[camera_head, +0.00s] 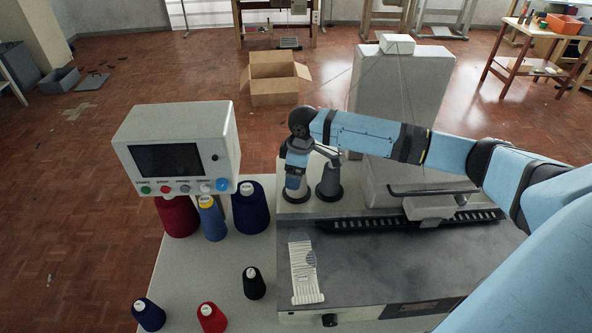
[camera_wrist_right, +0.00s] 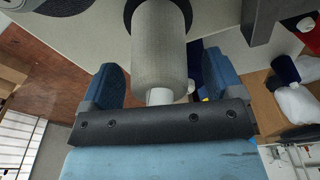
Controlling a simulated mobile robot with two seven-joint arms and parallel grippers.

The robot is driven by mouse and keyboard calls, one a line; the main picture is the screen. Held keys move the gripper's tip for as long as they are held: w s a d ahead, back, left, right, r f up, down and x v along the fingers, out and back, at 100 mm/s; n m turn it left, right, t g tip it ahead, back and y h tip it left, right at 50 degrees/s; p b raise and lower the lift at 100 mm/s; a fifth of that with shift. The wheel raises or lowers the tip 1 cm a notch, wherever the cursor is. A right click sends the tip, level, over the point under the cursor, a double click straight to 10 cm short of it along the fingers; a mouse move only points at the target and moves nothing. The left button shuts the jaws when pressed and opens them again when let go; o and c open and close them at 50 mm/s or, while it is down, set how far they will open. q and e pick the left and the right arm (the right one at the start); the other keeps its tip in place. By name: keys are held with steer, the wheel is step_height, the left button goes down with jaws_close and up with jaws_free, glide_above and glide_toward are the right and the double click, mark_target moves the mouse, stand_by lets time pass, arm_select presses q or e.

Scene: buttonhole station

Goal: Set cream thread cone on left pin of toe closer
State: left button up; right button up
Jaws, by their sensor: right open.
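A pale grey-cream cone (camera_wrist_right: 159,50) with a white tip stands between the two blue fingers of my right gripper (camera_wrist_right: 160,66) in the wrist view. Its far end meets a dark round base (camera_wrist_right: 186,12). The fingers are spread, with a gap on each side of the cone. In the head view my right gripper (camera_head: 296,172) points down over the left dark base (camera_head: 296,196) on the toe closer (camera_head: 400,255), and hides most of the cone. A dark grey cone (camera_head: 329,176) stands on the right base beside it. My left gripper is out of view.
A control box with a screen (camera_head: 168,158) stands left of the machine. Dark red (camera_head: 177,217), blue (camera_head: 212,221) and navy (camera_head: 250,207) cones stand below it. Black (camera_head: 254,284), red (camera_head: 211,318) and navy (camera_head: 148,315) cones stand nearer. A pale ribbed strip (camera_head: 304,272) lies on the machine.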

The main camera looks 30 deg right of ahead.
step_height(320, 180, up, 14)
steer(key=s+d, duration=0.1)
steer(key=shift+b, duration=0.35)
steer(key=shift+s+d+f, duration=0.1)
steer(key=shift+s+f, duration=0.05)
steer(key=shift+f, duration=0.05)
stand_by(0.3)
